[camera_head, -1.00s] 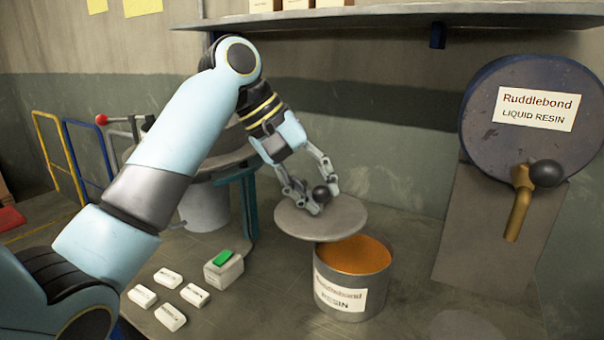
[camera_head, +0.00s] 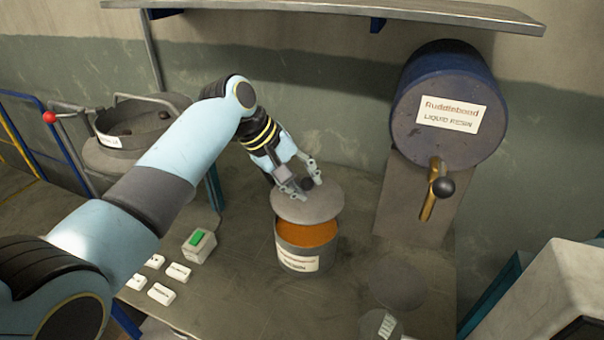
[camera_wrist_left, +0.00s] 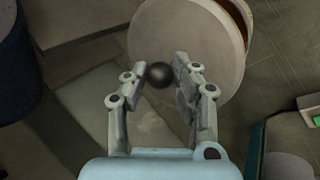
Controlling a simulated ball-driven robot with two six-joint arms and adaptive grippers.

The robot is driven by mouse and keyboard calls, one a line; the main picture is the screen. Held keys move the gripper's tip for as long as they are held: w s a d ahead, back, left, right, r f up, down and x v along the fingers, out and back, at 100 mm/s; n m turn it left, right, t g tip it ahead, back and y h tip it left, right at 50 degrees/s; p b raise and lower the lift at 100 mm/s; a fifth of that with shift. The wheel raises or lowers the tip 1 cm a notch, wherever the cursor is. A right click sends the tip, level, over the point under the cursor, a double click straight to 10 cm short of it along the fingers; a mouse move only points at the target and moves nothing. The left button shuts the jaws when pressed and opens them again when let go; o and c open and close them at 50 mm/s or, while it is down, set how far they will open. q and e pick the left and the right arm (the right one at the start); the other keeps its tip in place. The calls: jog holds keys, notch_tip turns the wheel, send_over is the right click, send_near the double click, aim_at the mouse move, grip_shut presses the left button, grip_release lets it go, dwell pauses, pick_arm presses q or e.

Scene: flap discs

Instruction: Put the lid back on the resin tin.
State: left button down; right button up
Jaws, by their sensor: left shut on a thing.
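The resin tin (camera_head: 300,262) stands upright on the bench, with orange resin (camera_head: 308,234) showing inside. It has a label on its front. The grey round lid (camera_head: 312,208) hangs over the back part of the tin's mouth, leaving the front part uncovered. I cannot tell whether it touches the rim. My left gripper (camera_head: 310,186) is shut on the lid's black ball knob (camera_head: 307,184). The wrist view shows the knob (camera_wrist_left: 159,75) between the fingers and the pale lid (camera_wrist_left: 190,45) beyond, with a strip of the tin's rim past its edge. My right gripper is not in view.
A blue resin drum (camera_head: 447,110) with a brass tap (camera_head: 432,195) stands at the back right. A grey box with a green button (camera_head: 199,245) and several white blocks (camera_head: 178,271) lie left of the tin. A flat grey disc (camera_head: 398,283) lies to the right.

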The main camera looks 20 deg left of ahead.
aim_at(304, 204)
pick_arm(q)
jog(key=shift+f+b, duration=1.85)
jog(key=shift+b, duration=0.3)
jog(key=shift+f+b, duration=0.3)
jog(key=shift+f, duration=0.75)
jog(key=shift+p, duration=0.5)
jog(key=shift+p, duration=0.45)
jog(key=shift+f+p, duration=0.15)
jog(key=shift+p, duration=0.55)
jog(key=c, duration=1)
grip_release()
jog(key=shift+o, duration=0.5)
jog(key=shift+s, duration=0.1)
